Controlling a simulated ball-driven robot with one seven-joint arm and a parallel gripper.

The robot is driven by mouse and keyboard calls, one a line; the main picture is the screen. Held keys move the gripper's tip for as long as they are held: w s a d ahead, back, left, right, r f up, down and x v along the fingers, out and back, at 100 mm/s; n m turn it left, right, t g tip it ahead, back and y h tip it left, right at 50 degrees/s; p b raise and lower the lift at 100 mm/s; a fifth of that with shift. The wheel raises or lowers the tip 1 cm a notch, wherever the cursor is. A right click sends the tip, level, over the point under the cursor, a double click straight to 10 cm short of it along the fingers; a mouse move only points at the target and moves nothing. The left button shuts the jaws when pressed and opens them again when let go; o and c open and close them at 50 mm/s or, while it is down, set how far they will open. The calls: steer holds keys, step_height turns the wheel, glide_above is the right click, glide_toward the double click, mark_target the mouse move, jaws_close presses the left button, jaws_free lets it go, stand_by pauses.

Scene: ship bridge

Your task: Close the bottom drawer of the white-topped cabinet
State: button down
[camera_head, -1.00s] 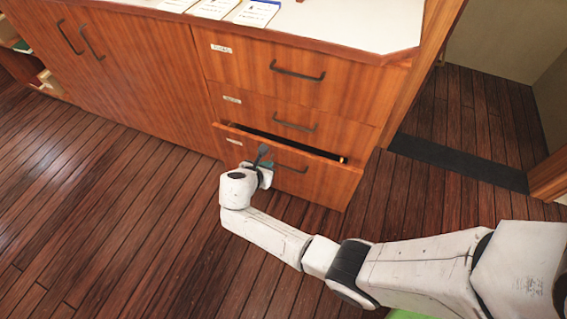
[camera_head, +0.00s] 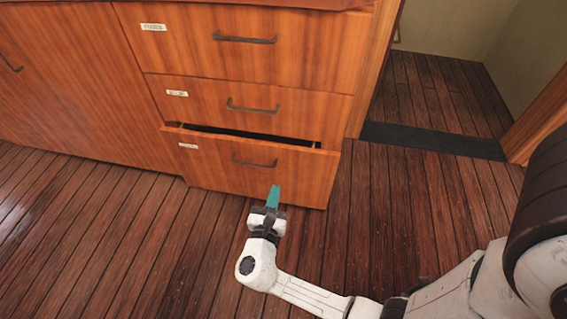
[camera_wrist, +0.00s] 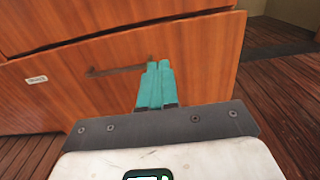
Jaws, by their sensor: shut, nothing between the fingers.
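The bottom drawer (camera_head: 220,163) of the wooden cabinet stands partly open, with a dark gap along its top edge. Its front has a dark bar handle (camera_head: 255,162) and a small white label. My gripper (camera_head: 274,190) has teal fingers held together, empty, in front of the lower part of the drawer front, below and right of the handle in the head view. In the wrist view the fingers (camera_wrist: 157,75) point at the drawer front (camera_wrist: 195,75), overlapping the right end of the handle (camera_wrist: 115,70). I cannot tell whether they touch the drawer.
The middle drawer (camera_head: 200,98) and top drawer (camera_head: 190,40) above are shut. A cabinet door (camera_head: 70,80) is at the left. Bare plank floor (camera_head: 120,240) lies in front. A doorway with a dark threshold (camera_head: 430,140) is at the right.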

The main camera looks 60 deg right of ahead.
mark_target(285, 152)
steer(key=b+x, duration=0.4)
steer(key=x, duration=0.8)
steer(key=shift+d, duration=0.25)
steer(key=b+x, duration=0.1)
steer(key=x, duration=0.4)
steer(key=shift+a+f, duration=0.1)
steer(key=shift+w, duration=0.1)
